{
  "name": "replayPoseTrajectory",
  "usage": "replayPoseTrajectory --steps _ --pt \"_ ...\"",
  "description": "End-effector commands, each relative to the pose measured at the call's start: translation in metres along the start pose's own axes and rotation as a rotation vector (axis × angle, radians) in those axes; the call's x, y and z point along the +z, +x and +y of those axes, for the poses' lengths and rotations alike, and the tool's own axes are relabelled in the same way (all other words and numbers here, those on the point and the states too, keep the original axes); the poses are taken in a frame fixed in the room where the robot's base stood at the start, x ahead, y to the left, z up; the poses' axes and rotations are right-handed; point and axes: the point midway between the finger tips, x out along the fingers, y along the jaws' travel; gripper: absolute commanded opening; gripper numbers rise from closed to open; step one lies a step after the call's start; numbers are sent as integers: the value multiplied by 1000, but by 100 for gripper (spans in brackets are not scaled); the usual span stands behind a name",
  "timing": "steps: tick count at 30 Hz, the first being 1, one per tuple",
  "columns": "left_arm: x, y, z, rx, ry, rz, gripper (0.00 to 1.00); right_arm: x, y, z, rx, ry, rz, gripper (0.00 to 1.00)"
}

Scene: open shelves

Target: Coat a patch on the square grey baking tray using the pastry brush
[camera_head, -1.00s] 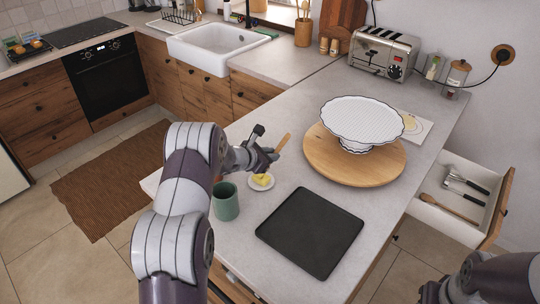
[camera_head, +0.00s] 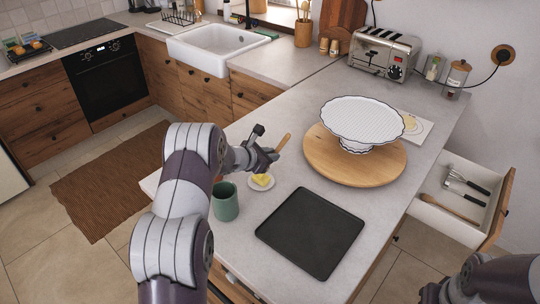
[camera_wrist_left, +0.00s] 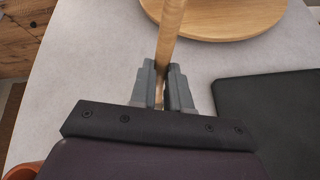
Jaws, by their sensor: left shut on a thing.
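The square dark grey baking tray (camera_head: 310,232) lies flat and empty on the counter in the head view, and part of it shows at the right of the left wrist view (camera_wrist_left: 272,118). My left gripper (camera_head: 269,157) is above the counter, to the upper left of the tray and apart from it. It is shut on a wooden handle (camera_head: 284,143), which passes between the fingers in the left wrist view (camera_wrist_left: 170,38). The handle looks like the pastry brush's; its bristles cannot be made out. My right arm is at the lower right, its fingertips not visible.
A small plate with butter (camera_head: 262,181) and a green mug (camera_head: 225,202) stand left of the tray. A cake stand (camera_head: 362,120) sits on a round wooden board (camera_head: 318,157) behind it. An open drawer (camera_head: 440,214) with utensils is at right.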

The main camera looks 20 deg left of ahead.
Motion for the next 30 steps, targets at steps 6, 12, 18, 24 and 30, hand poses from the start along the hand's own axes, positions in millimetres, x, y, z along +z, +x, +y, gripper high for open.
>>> replayPoseTrajectory --steps 6,12,18,24,30 --pt "-3 0 -1 -2 -2 5 0 0 0 0 0 0 0 43" --pt "10 -7 3 -1 -2 3 0 -1 -9 0 0 0 0 43" --pt "30 -18 9 0 -1 2 0 -2 -20 0 0 0 0 43" --pt "49 -30 14 -1 0 1 0 -4 -32 0 0 0 0 43" --pt "58 -35 17 -1 -1 1 0 -4 -37 0 0 0 0 43"
